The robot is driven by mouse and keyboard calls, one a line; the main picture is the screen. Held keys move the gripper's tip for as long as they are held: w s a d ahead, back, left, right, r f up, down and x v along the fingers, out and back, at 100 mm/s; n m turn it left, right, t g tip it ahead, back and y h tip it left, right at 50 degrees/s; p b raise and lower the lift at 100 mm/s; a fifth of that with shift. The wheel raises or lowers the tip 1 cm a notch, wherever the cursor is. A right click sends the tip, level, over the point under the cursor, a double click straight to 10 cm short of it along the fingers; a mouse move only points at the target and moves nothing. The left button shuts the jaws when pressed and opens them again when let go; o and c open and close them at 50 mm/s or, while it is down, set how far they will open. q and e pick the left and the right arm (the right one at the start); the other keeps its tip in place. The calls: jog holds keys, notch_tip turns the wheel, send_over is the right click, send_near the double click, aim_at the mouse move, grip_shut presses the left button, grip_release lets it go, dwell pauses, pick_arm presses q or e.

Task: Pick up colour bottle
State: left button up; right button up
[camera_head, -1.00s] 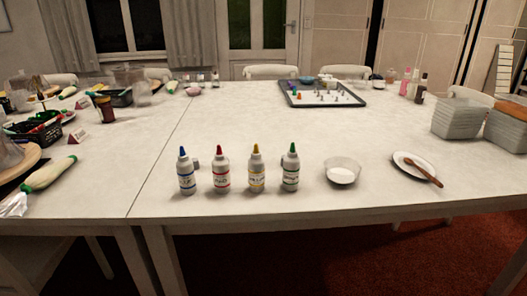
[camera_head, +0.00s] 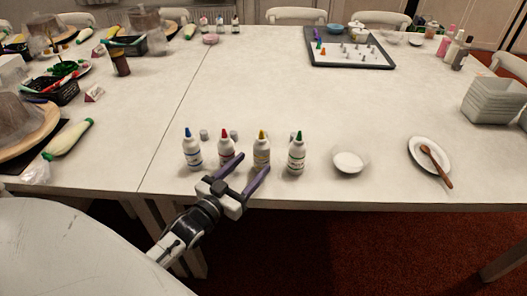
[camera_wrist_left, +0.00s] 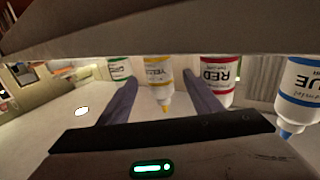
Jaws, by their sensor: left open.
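Four white colour bottles stand upright in a row near the table's front edge, with blue (camera_head: 192,153), red (camera_head: 226,150), yellow (camera_head: 261,153) and green (camera_head: 296,156) caps. My left gripper (camera_head: 253,163) is open, low at the front edge. Its fingers point at the yellow bottle from the front. In the left wrist view, where the bottles appear cap-down, the yellow bottle (camera_wrist_left: 158,76) shows between the two fingers. The red bottle (camera_wrist_left: 220,85) is beside one finger, the green bottle (camera_wrist_left: 120,68) beside the other, and the blue bottle (camera_wrist_left: 302,88) farther right. My right gripper is not in view.
A small bowl (camera_head: 348,163) and a plate (camera_head: 416,148) with a wooden utensil (camera_head: 437,167) lie right of the bottles. A tray (camera_head: 384,63) with small pieces lies farther back. The table's middle is clear. A piping bag (camera_head: 68,139) lies left.

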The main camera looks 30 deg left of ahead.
aim_at(257, 158)
pick_arm(q)
jog(key=w, duration=0.6)
jog(key=shift+r, duration=0.35)
jog(key=c, duration=0.8)
